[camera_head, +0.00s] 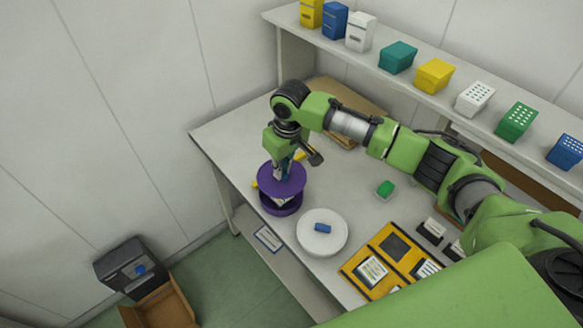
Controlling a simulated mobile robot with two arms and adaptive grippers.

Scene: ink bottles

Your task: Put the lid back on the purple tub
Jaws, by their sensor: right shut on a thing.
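The purple tub (268,209) stands on the table near its left front edge. Something pale shows inside it. The round purple lid (268,185) is just above the tub, with a gap showing at the front; whether its far edge touches the rim I cannot tell. My right gripper (284,171) points down and is shut on the lid from above. Its fingertips are small and partly hidden. My left gripper is not in view.
A white round dish (309,242) with a blue piece (322,228) stands right of the tub. A shelf (400,80) with several boxes runs behind. A dark bin (128,265) is on the floor.

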